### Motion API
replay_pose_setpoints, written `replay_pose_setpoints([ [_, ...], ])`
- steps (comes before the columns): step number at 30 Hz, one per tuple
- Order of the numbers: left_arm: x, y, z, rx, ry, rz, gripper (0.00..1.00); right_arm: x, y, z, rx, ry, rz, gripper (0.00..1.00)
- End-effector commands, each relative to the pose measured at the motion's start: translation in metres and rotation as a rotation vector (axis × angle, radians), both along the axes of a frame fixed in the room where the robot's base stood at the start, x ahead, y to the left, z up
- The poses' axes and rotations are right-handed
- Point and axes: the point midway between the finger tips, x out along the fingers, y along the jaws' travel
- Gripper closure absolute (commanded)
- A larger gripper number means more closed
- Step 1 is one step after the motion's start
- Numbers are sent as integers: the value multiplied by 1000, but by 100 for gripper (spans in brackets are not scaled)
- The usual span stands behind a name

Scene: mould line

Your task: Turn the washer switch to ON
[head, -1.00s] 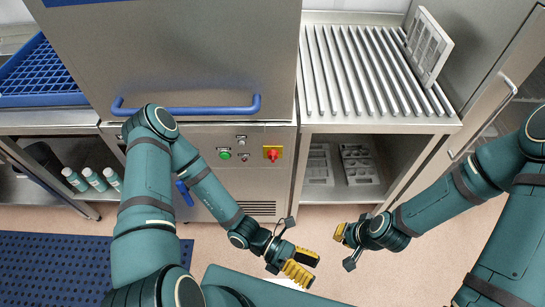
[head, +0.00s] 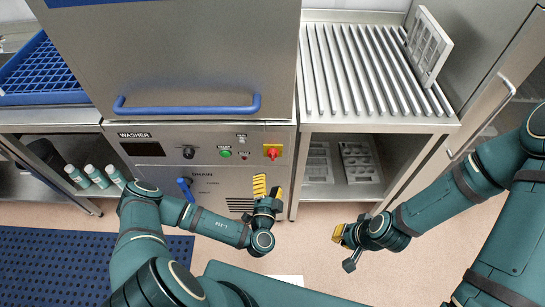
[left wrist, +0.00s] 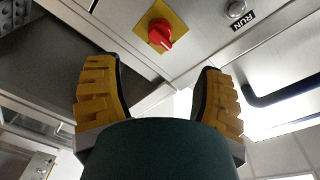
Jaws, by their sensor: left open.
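The washer's red rotary switch (head: 272,152) sits on a yellow square plate at the right of the control panel. In the left wrist view the red switch (left wrist: 160,33) shows beyond and between the fingers, with nothing touching it. Its ON and OFF marks are not readable. My left gripper (head: 268,184) is open and empty, just below the switch in the head view, its yellow-padded fingers pointing up toward the panel. It also shows in the left wrist view (left wrist: 156,70). My right gripper (head: 339,234) hangs low right of the washer; its jaw opening is unclear.
The panel also has a green button (head: 225,154), a black knob (head: 188,153) and a blue-handled valve (head: 184,186). A blue bar handle (head: 187,107) crosses the hood above. The roller table (head: 375,75) stands at the right, with moulds on the shelf below.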

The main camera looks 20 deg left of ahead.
Motion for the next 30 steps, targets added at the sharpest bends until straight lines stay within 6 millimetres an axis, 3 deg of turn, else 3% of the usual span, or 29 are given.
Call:
replay_pose_setpoints([
  [9, 63, 10, 0, 5, -4, -4, 31, -2, 0, -8, 1, 5, 4, 100],
  [15, 92, 16, 0, 4, -4, -4, 31, -4, 1, -12, 2, 8, 6, 100],
  [21, 105, 18, 0, 3, -1, -5, 31, -4, 1, -13, 2, 9, 7, 100],
  [30, 106, 18, 0, 2, -2, -5, 31, -4, 1, -13, 2, 10, 7, 100],
])
